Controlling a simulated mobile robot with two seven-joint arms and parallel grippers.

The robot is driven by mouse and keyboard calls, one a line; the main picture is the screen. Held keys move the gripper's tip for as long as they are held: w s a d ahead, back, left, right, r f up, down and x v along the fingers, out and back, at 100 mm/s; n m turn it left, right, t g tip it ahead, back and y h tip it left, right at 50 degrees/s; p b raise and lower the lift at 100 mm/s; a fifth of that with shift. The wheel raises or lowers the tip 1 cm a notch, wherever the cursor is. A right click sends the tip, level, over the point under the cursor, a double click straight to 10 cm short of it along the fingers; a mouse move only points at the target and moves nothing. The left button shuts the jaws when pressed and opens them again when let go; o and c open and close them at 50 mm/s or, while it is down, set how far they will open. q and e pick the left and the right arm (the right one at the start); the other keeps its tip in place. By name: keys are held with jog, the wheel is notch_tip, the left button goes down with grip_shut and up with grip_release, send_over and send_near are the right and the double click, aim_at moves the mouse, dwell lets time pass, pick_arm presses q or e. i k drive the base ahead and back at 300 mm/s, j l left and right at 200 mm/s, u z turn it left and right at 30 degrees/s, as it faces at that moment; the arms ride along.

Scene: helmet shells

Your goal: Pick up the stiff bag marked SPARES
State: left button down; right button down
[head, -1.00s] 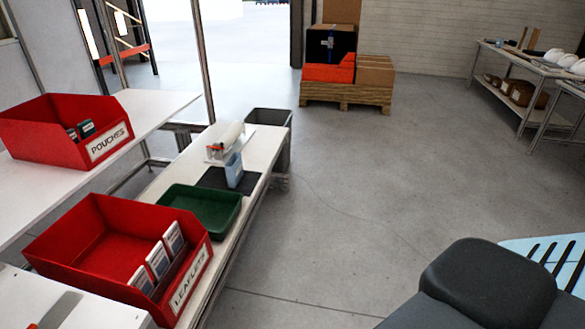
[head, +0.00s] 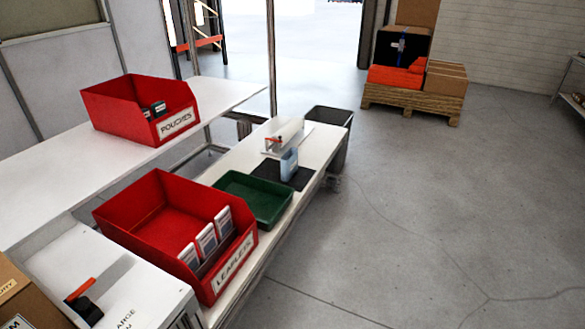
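I cannot make out a bag marked SPARES in the head view. A small light blue upright item (head: 289,164) stands on a dark mat (head: 298,178) on the lower bench; any marking on it is too small to read. Neither of my grippers shows in this view.
A red LEAFLETS bin (head: 140,222), a green tray (head: 285,210) and a white roll on a stand (head: 285,135) are on the bench (head: 330,137). A red POUCHES bin (head: 110,105) sits on the upper shelf (head: 50,170). A loaded pallet (head: 410,101) stands behind.

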aim_at(289, 162)
jog(key=i+l, duration=0.2)
jog(key=i, duration=0.4)
jog(key=i+l+z, duration=0.15)
jog(key=i, duration=0.5)
jog(key=i+l, duration=0.15)
jog(key=i, duration=0.45)
